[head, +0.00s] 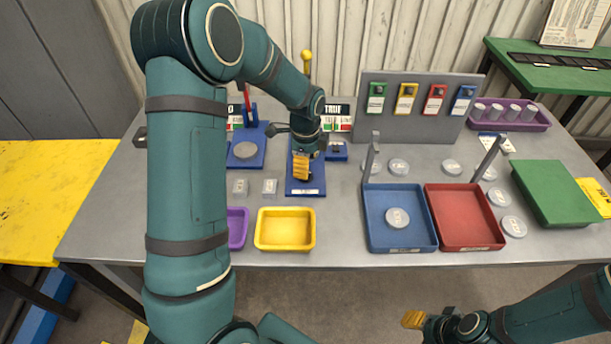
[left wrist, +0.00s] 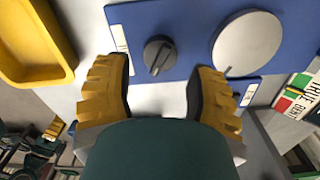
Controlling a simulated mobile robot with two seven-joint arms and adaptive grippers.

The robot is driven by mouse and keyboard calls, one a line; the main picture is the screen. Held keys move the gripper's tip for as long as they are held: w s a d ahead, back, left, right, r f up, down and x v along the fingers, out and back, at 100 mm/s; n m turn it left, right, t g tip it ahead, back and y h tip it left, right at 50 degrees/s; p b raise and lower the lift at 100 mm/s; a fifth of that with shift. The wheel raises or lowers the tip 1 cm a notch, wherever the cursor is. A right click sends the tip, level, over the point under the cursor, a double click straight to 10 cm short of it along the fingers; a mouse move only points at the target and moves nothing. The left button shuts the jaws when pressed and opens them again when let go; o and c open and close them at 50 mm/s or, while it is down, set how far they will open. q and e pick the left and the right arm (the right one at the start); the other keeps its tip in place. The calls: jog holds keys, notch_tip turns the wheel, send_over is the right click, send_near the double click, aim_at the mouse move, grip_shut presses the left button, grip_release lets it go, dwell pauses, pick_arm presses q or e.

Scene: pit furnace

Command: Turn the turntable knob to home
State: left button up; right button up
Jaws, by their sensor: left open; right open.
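A dark round knob (left wrist: 158,55) with a raised ridge sits on a blue plate (left wrist: 190,15) in the left wrist view. The ridge points to the lower left there. A grey disc (left wrist: 247,43), the turntable, lies on the same plate, with a dark line towards its lower left edge. My left gripper (head: 302,168) is open above this blue plate (head: 293,189) in the head view, where it hides the disc. Its yellow fingers (left wrist: 160,98) stand apart in the left wrist view, just below the knob, not closed on it. My right gripper (head: 413,320) is open and empty off the table's front.
A yellow tray (head: 285,247) and a purple tray (head: 238,228) lie in front. A blue tray (head: 400,245) and a red tray (head: 465,245) stand to the right. Another blue plate with a disc (head: 245,150) lies left of my gripper. A post with a yellow ball (head: 306,55) rises behind.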

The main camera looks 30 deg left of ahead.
pick_arm(q)
jog(key=shift+f+b, duration=0.3)
jog(key=shift+f, duration=1.9)
jog(key=c, duration=0.9)
